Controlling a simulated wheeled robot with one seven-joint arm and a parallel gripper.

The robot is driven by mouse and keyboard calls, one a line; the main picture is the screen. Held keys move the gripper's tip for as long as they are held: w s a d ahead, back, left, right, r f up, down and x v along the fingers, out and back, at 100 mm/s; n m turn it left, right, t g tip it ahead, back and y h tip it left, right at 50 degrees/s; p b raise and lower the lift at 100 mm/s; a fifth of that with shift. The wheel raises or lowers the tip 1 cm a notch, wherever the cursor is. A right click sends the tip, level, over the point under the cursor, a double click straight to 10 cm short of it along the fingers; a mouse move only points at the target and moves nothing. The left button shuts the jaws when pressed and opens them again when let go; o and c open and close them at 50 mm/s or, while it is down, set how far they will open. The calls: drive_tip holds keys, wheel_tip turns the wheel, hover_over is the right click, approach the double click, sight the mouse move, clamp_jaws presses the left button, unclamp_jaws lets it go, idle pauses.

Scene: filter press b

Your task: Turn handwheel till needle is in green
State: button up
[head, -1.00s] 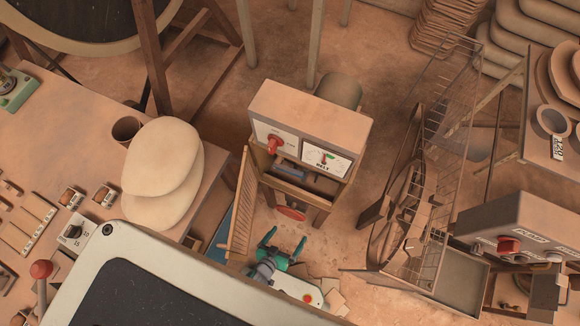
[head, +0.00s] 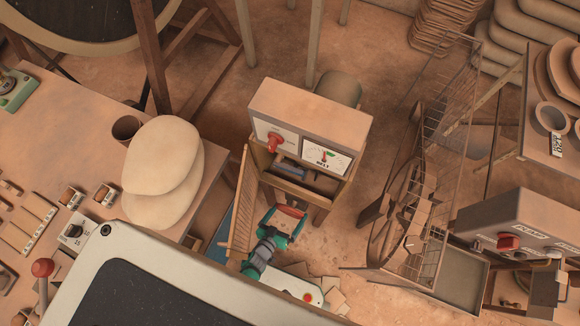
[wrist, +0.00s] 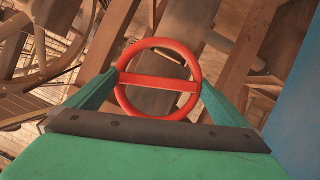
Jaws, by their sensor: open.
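The red handwheel (wrist: 158,84) is a ring with one crossbar. In the head view the handwheel (head: 292,211) shows low on the front of the press cabinet. My teal gripper (head: 284,222) is in front of it. In the wrist view my open gripper (wrist: 159,78) has one finger on each side of the wheel; I cannot tell whether they touch the rim. The white gauge (head: 326,159), marked BELT, is on the cabinet's sloped face. It has a small green patch near the top of its scale; the needle is too small to read for certain.
A red knob (head: 273,143) sits left of the gauge. A slatted door (head: 240,205) stands open just left of my gripper. A table with pale round slabs (head: 162,160) is at left.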

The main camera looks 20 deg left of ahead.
drive_tip(key=shift+w+d+f, duration=0.2)
drive_tip(key=shift+w+f, duration=0.1)
drive_tip(key=shift+w, duration=0.35)
drive_tip(key=shift+w, duration=0.1)
drive_tip(key=c, duration=0.7)
drive_tip(key=shift+c, duration=0.2)
drive_tip(key=shift+m+y, duration=0.4)
drive_tip(key=shift+m, duration=0.1)
